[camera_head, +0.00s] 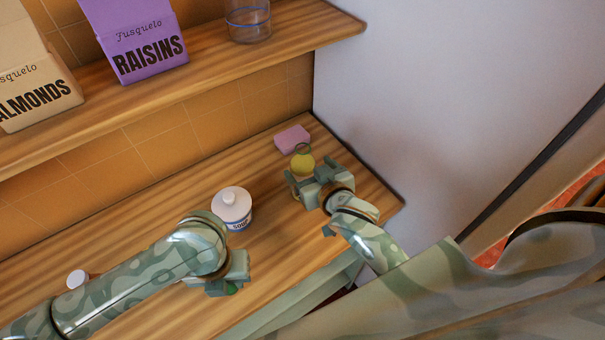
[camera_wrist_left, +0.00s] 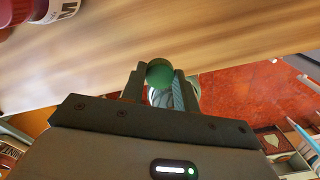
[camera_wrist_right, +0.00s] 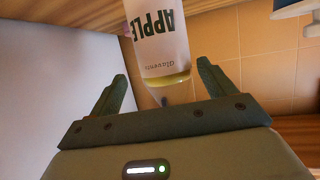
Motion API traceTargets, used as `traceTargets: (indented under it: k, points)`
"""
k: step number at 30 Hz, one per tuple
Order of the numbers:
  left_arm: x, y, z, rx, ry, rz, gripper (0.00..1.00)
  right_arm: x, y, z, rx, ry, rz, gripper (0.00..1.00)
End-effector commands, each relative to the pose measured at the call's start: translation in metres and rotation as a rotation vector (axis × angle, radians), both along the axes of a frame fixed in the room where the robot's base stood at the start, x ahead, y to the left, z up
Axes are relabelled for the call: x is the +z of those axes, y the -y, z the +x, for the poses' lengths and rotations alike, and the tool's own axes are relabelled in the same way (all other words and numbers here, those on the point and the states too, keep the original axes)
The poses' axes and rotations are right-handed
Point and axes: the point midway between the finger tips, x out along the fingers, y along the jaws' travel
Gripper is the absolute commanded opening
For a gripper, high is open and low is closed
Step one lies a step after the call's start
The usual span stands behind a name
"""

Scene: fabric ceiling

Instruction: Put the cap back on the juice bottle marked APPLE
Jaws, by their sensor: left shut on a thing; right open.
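The juice bottle marked APPLE (camera_wrist_right: 160,45) shows in the right wrist view, its label upside down in the picture. In the head view the yellow bottle (camera_head: 302,164) stands on the counter, with a green ring at its open top. My right gripper (camera_head: 311,177) is open at the bottle; its fingers (camera_wrist_right: 161,72) lie to either side of it in the right wrist view. My left gripper (camera_head: 222,288) is shut on a green cap (camera_wrist_left: 159,73), held near the counter's front edge. The cap (camera_head: 231,288) is partly hidden in the head view.
A pink sponge (camera_head: 292,139) lies behind the bottle. A white-topped container (camera_head: 78,278) is at far left. The shelf above holds RAISINS (camera_head: 140,38) and ALMONDS (camera_head: 38,85) boxes and a glass (camera_head: 248,20). A pale wall (camera_head: 430,90) bounds the right.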

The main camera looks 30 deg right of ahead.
Motion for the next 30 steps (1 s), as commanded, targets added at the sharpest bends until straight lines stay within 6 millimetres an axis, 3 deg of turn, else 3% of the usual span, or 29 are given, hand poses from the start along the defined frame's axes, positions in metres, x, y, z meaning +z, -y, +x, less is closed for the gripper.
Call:
traceTargets:
  k: [8,18,30]
  points:
    - [-0.001,0.000,0.000,0.000,0.000,0.000,0.10,-0.002,-0.001,0.004,0.000,0.000,-0.001,0.82]
    - [-0.010,0.000,0.000,0.000,-0.002,0.000,0.10,-0.022,-0.006,0.044,0.002,0.000,-0.001,0.82]
    - [-0.010,0.000,0.000,0.000,-0.002,0.000,0.10,-0.022,-0.005,0.047,0.001,-0.001,0.000,0.80]
